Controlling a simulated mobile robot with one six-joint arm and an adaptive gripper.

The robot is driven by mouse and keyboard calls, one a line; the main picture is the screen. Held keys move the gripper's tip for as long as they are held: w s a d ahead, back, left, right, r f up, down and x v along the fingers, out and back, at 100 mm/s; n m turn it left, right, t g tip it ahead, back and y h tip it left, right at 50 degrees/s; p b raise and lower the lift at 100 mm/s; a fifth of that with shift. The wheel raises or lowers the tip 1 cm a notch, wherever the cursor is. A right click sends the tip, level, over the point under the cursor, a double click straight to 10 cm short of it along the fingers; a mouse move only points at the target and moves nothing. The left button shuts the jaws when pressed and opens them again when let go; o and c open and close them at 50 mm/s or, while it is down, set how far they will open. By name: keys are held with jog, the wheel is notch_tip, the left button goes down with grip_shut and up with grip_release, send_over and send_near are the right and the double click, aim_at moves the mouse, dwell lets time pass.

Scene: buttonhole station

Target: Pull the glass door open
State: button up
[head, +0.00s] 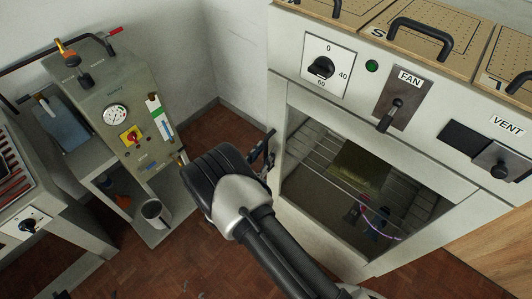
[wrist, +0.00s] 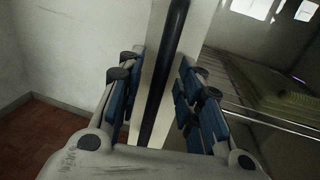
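The glass door (head: 345,205) is the dark pane low in the pale cabinet front in the head view, with wire racks visible through it. It looks closed. Its black upright handle bar (wrist: 166,70) runs down the middle of the wrist view, in front of a pale frame strip. In the head view my gripper (head: 262,155) is at the left edge of the door and mostly hides the handle. In the wrist view my gripper (wrist: 158,100) is open, with its blue-padded fingers on either side of the handle and gaps visible beside the bar.
Above the door are a dial (head: 321,67), a green lamp (head: 372,66), a FAN lever (head: 391,113) and a VENT slider (head: 499,171). A grey machine with a gauge (head: 115,115) stands to the left. Red-brown floor (head: 185,255) is free in front.

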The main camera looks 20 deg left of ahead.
jog(key=shift+w+d, duration=0.1)
jog(key=shift+w, duration=0.5)
jog(key=shift+c, duration=0.6)
grip_shut()
